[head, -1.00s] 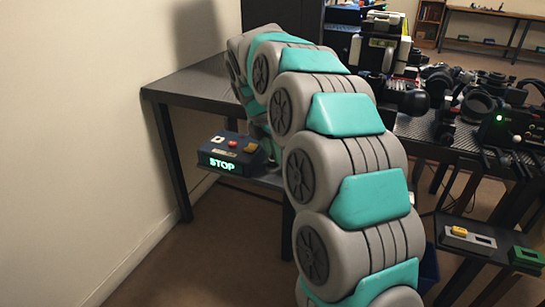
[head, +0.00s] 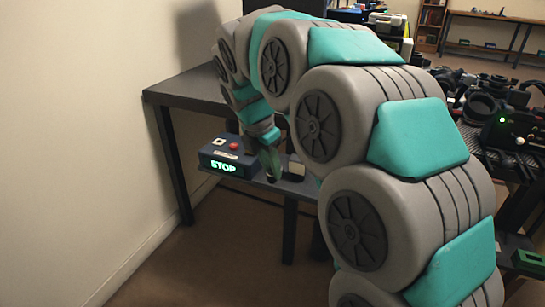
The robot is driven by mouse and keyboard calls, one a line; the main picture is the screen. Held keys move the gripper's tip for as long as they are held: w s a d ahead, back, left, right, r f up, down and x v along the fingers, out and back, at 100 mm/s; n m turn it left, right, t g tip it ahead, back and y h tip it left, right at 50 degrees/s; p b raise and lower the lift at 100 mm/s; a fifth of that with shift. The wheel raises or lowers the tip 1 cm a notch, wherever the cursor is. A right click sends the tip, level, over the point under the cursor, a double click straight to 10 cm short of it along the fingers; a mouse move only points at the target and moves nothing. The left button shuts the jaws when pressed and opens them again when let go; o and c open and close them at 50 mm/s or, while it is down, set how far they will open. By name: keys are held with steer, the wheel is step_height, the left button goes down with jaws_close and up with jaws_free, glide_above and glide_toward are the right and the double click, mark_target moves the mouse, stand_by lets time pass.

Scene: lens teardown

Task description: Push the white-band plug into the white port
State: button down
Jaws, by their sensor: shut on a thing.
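My gripper (head: 270,168) points down over the low shelf (head: 308,186), just right of the STOP box. It is shut on a small dark thing at its tips, mostly hidden by the fingers. I cannot make out a white band on it, so I cannot tell whether it is the white-band plug. A small block with a pale top (head: 296,168) stands on the shelf, just right of my gripper. I cannot tell whether it holds the white port. No gap between the gripper and the shelf can be judged from here.
A dark box with a lit STOP sign (head: 222,167), a red button and a white button stands left of my gripper. The dark table (head: 180,92) is above the shelf. My arm hides much of the middle and right. A green block (head: 528,260) is at far right.

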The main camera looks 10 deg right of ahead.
mark_target(268, 181)
steer(key=shift+s+a+r, duration=0.1)
steer(key=shift+s+a, duration=0.15)
steer(key=shift+s, duration=0.75)
steer(key=shift+s+a+r, duration=0.1)
steer(key=shift+s+a, duration=0.2)
steer(key=shift+s, duration=0.7)
steer(key=shift+s+a+r, duration=0.1)
steer(key=shift+s+a, duration=0.15)
steer(key=shift+s, duration=0.75)
steer(key=shift+a, duration=0.1)
